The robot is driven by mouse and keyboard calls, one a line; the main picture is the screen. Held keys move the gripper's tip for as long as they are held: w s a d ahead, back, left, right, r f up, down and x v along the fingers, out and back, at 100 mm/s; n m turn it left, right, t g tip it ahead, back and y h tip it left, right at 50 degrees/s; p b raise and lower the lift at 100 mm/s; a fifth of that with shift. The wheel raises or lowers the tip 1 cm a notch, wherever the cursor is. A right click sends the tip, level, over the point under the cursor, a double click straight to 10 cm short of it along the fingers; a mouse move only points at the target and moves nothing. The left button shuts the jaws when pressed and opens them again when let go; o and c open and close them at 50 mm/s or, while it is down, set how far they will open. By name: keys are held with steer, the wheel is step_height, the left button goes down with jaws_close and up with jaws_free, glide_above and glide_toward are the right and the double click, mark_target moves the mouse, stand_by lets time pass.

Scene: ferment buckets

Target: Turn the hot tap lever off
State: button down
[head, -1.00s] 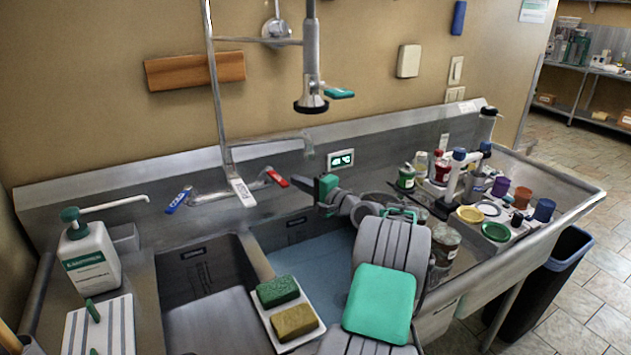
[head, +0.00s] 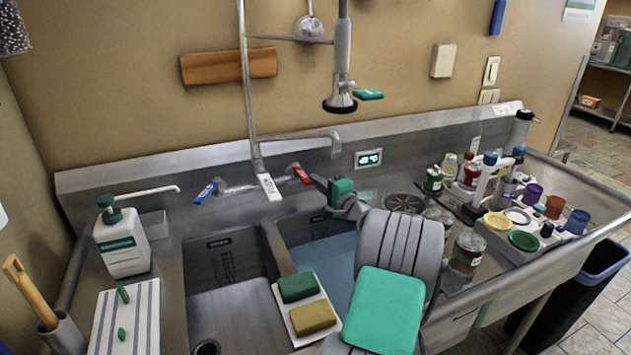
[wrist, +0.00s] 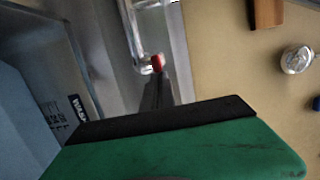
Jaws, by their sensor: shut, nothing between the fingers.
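The hot tap lever, red with a white label (head: 300,174), is on the right end of the tap body at the back of the sink. In the wrist view its red end (wrist: 157,63) shows just beyond the fingertips. My gripper (head: 316,180) is shut and empty, its dark tips beside the red lever at its right. In the wrist view the gripper (wrist: 157,85) points at the lever; I cannot tell whether they touch. The blue cold lever (head: 207,192) is at the left end. A white-grey labelled lever (head: 269,186) sits between them.
A riser pipe (head: 246,90) and swing spout (head: 310,137) stand above the taps. A sponge tray (head: 325,335) lies on the divider between basins. Bottles and a caddy (head: 510,240) crowd the right drainboard. A soap bottle (head: 122,243) stands at left.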

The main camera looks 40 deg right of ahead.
steer(key=shift+w+a+f, duration=0.1)
steer(key=shift+a+f, duration=0.1)
steer(key=shift+a, duration=0.2)
steer(key=s+d+b, duration=0.3)
steer(key=s, duration=0.9)
steer(key=w+a+f+n+g+y+p, duration=0.15)
steer(key=w+a+n, duration=0.3)
steer(key=a, duration=0.45)
steer(key=w+a+n+g+y+p, duration=0.1)
steer(key=w+a+n+g+y, duration=0.2)
steer(key=w+a, duration=0.4)
steer(key=s+a+f+n+g, duration=0.2)
steer(key=a+n+g, duration=0.2)
steer(key=a, duration=1)
steer(key=s+a+f+n+g+h+p, duration=0.1)
steer(key=s+a+n+g, duration=0.2)
steer(key=s+a, duration=0.4)
steer(key=s+a+f+n+g+p, duration=0.1)
steer(key=s+a+n+g+p, duration=0.1)
steer(key=s+a+n, duration=0.3)
steer(key=s+a+g, duration=0.1)
steer(key=s+a, duration=0.2)
steer(key=s, duration=0.4)
steer(key=shift+s+f+h, duration=0.2)
steer(key=shift+s+h, duration=0.15)
